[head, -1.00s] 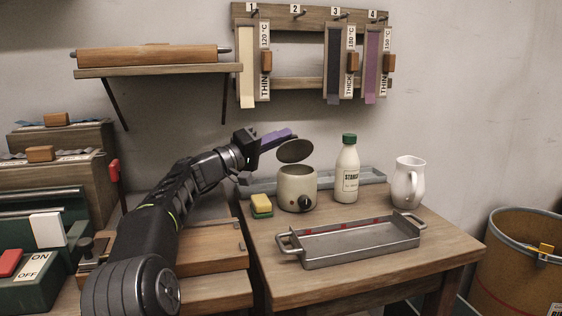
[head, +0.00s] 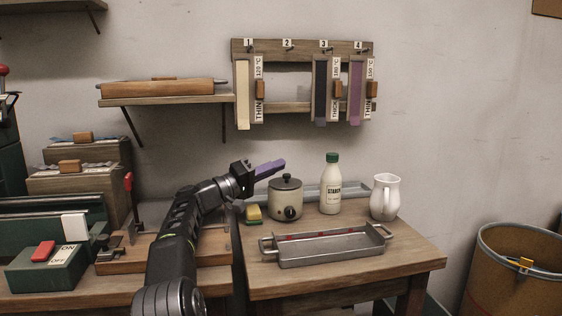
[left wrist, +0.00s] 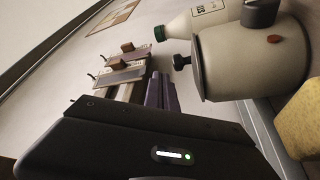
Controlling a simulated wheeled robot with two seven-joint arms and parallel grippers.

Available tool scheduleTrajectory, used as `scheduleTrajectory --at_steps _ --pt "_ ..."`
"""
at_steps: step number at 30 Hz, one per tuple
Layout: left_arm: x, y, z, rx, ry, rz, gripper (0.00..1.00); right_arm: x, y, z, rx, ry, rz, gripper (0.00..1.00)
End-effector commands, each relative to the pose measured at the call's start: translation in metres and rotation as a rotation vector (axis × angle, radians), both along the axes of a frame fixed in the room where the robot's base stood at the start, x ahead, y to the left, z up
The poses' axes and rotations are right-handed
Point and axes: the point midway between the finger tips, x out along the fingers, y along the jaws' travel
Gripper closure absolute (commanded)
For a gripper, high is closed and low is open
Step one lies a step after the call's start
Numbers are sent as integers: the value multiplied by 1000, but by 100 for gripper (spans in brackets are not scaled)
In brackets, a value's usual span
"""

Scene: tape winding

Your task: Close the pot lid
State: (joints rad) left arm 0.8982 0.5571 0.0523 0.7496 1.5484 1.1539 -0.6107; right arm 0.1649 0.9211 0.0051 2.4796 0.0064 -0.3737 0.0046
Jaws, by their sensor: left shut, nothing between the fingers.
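The cream pot (head: 286,203) stands on the right-hand wooden table. Its dark lid (head: 286,184) lies flat on the rim with its knob up. My left gripper (head: 270,168), with purple fingers, is shut and empty, just left of and above the lid, apart from it. In the left wrist view, the pot (left wrist: 225,60) is at the upper right, its lid knob (left wrist: 181,62) pointing left, and the shut purple fingers (left wrist: 162,90) are beside it. My right gripper is not in view.
A green-capped starch bottle (head: 330,185) and a white jug (head: 385,197) stand right of the pot. A yellow sponge (head: 254,213) is at its left, and a metal tray (head: 327,247) lies in front. The hanging rack (head: 300,45) is on the wall behind.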

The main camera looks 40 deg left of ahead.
Motion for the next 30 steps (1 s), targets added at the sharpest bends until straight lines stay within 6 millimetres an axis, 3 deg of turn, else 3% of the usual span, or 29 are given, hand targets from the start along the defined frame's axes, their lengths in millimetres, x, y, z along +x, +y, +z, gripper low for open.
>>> scheduleTrajectory --at_steps 17,23,30 --pt "0 2 3 1 0 0 100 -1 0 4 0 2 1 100" --pt "0 2 29 2 -2 -1 100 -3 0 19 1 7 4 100" --pt "0 2 76 1 0 0 100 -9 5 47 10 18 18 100"
